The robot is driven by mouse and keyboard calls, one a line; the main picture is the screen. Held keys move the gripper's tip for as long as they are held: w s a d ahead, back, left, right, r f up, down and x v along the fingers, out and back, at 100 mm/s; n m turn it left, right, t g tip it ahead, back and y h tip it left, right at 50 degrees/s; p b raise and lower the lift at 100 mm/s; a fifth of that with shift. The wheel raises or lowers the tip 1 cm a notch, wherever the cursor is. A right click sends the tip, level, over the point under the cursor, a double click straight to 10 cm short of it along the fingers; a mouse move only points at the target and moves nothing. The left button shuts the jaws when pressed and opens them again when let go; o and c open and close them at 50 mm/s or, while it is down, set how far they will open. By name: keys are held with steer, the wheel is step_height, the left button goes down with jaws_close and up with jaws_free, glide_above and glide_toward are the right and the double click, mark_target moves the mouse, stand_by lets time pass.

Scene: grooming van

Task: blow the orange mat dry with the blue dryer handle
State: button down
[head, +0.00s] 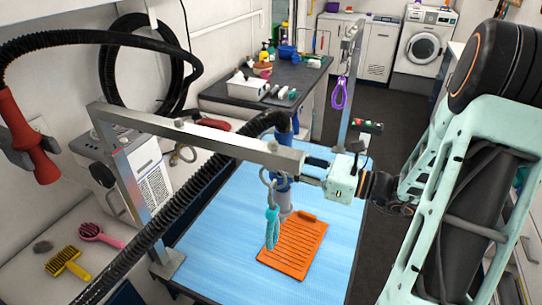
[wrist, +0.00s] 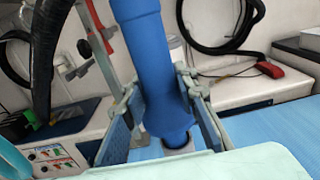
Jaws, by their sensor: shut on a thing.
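The blue dryer handle (head: 282,158) is upright over the blue table, its grey nozzle pointing down. It also fills the middle of the wrist view (wrist: 147,50). My gripper (head: 296,174) is shut on the handle, with one finger on each side in the wrist view (wrist: 160,92). A black ribbed hose (head: 215,165) runs to the handle's top. The orange ridged mat (head: 292,254) lies flat on the table, below and slightly right of the nozzle in the head view, apart from it. The metal bar and a teal loop partly hide the handle and mat.
A grey metal grooming arm (head: 205,134) crosses above the blue table (head: 225,235), close to my gripper. A teal loop (head: 272,226) hangs from it. A purple loop (head: 339,93) hangs farther back. Yellow (head: 68,262) and pink (head: 98,233) brushes lie on the left bench.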

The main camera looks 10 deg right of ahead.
steer(key=shift+w+a+f, duration=0.1)
steer(key=shift+w, duration=0.1)
step_height(320, 180, down, 6)
steer(key=b, duration=0.5)
steer(key=shift+s, duration=0.1)
stand_by(1.7)
steer(key=shift+v, duration=2.75)
steer(key=shift+s+a, duration=0.1)
steer(key=shift+s, duration=0.05)
steer(key=w+d+p, duration=0.1)
steer(key=w+d, duration=0.3)
steer(key=w, duration=0.2)
steer(key=shift+d, duration=0.35)
steer(key=shift+s, duration=0.1)
stand_by(1.3)
